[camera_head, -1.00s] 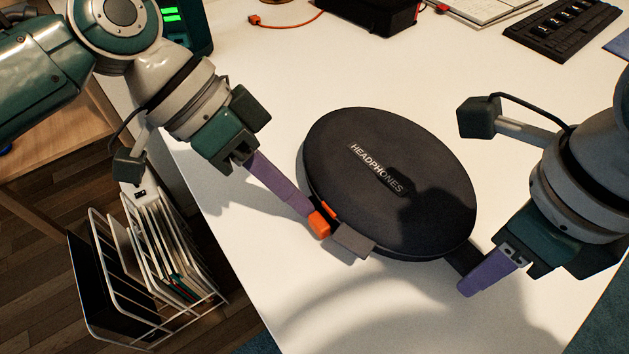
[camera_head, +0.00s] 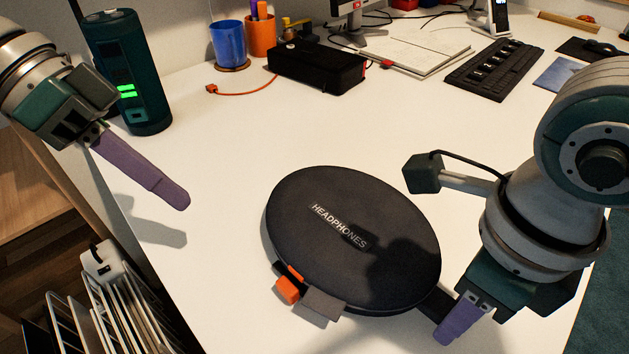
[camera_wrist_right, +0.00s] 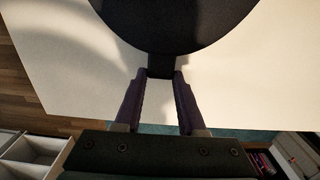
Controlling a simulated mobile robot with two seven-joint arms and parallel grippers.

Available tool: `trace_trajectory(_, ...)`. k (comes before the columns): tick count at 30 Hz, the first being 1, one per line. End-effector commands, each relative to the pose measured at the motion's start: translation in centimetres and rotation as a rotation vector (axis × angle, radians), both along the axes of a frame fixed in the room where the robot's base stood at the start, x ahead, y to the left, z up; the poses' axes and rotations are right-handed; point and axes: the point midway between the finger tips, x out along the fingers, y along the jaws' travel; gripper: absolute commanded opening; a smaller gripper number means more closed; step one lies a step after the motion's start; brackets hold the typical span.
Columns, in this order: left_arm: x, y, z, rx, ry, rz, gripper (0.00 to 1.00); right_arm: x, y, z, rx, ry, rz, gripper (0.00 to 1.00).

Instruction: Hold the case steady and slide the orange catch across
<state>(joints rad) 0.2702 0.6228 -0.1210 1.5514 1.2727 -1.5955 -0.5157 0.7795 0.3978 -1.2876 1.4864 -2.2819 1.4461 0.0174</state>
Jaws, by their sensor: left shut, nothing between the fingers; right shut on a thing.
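The black oval headphones case (camera_head: 350,215) lies flat on the white table; its lower part also shows in the right wrist view (camera_wrist_right: 172,25). The orange catch (camera_head: 288,290) is at the case's front left edge, beside a grey block (camera_head: 324,304). My right gripper (camera_head: 452,332) is shut on the dark tab (camera_head: 434,301) at the case's lower right; in the right wrist view the tab (camera_wrist_right: 161,66) is between the purple fingers (camera_wrist_right: 159,90). My left gripper (camera_head: 178,196) is shut and empty, up and left of the case and apart from it.
A dark green device (camera_head: 130,70) with green lights stands behind my left gripper. A black box (camera_head: 318,66), cups (camera_head: 228,45), a notebook (camera_head: 425,50) and a keyboard (camera_head: 492,68) are at the back. A wire file rack (camera_head: 110,310) is below the table's left edge.

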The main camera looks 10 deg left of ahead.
Motion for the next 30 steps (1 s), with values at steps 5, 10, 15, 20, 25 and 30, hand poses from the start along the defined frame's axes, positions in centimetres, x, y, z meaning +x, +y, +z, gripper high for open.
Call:
trace_trajectory(5, -0.02, 0.14, 0.20, 0.000, -0.001, -0.001, 0.00, -0.03, -0.09, -0.04, -0.003, 0.002, -0.001, 0.00)
trace_trajectory(10, -0.01, 0.12, 0.18, 0.000, -0.001, -0.001, 0.00, -0.04, -0.10, -0.04, -0.003, 0.002, -0.001, 0.00)
trace_trajectory(15, 0.00, 0.12, 0.18, 0.000, 0.000, 0.000, 0.00, -0.04, -0.10, -0.04, -0.003, 0.002, -0.001, 0.49)
trace_trajectory(20, 0.00, 0.11, 0.17, 0.000, 0.000, 0.000, 0.00, -0.03, -0.08, -0.03, -0.003, 0.002, -0.001, 0.68)
trace_trajectory(25, 0.00, 0.10, 0.16, 0.000, 0.000, 0.000, 0.00, -0.02, -0.06, -0.02, -0.002, 0.001, 0.000, 0.74)
trace_trajectory(30, 0.00, 0.10, 0.16, 0.000, 0.000, 0.000, 0.00, 0.01, -0.03, 0.15, -0.001, 0.001, 0.000, 0.74)
